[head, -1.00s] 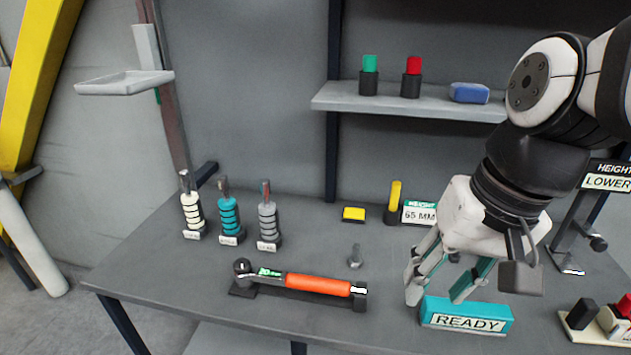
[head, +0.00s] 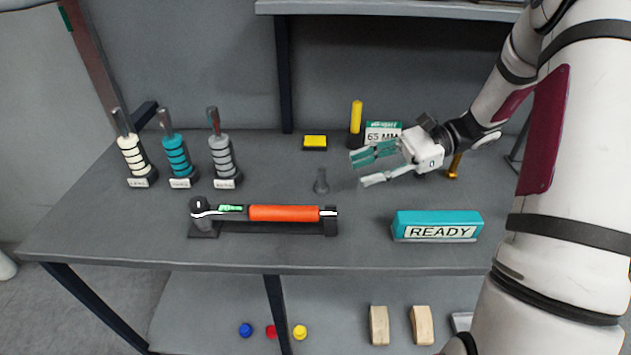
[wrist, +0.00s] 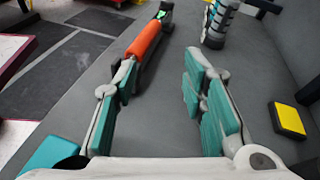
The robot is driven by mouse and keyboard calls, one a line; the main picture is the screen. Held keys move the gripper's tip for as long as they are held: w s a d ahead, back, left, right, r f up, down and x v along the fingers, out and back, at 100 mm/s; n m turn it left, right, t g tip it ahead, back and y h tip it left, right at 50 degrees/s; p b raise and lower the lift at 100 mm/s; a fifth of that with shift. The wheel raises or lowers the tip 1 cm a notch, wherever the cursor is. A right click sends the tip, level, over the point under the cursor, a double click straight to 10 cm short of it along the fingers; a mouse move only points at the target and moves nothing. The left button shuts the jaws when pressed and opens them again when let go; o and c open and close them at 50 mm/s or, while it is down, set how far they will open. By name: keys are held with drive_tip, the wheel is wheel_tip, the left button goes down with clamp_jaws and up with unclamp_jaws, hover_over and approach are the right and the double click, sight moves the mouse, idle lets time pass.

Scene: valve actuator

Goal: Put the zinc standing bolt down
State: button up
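The zinc bolt (head: 321,181), small and grey, stands upright on the table behind the orange-handled wrench. My gripper (head: 357,169) is to its right, turned sideways with its fingers pointing left towards it. The teal-padded fingers are spread, with a clear gap between bolt and fingertips. In the wrist view my gripper (wrist: 158,85) is open, with only bare grey table showing between the fingers. I cannot make out the bolt in that view.
The wrench (head: 284,213) lies in its cradle in front of the bolt. A teal READY block (head: 437,220) is at front right. Ring-stacked posts (head: 177,155) stand left. A yellow pad (head: 315,142) and yellow peg (head: 356,117) are behind. Table around the bolt is clear.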

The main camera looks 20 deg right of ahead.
drive_tip(key=w+d+f+m+t, duration=0.1)
drive_tip(key=d+f, duration=0.1)
drive_tip(key=w+d+f+m+t+y, duration=0.1)
drive_tip(key=f+m+t, duration=0.1)
drive_tip(key=w+d+f+m+t+y+b, duration=0.1)
drive_tip(key=d+f, duration=0.1)
drive_tip(key=shift+w+d+f, duration=0.1)
drive_tip(key=shift+w+d, duration=0.2)
drive_tip(key=shift+d, duration=0.05)
approach(322, 169)
drive_tip(key=a, duration=0.1)
drive_tip(key=a+f, duration=0.1)
drive_tip(key=a, duration=0.1)
drive_tip(key=w+a, duration=0.1)
drive_tip(key=shift+a+f, duration=0.2)
drive_tip(key=shift+r+p+x, duration=0.2)
drive_tip(key=shift+p+x, duration=0.2)
drive_tip(key=shift+x, duration=2.35)
drive_tip(key=shift+w, duration=0.1)
clamp_jaws()
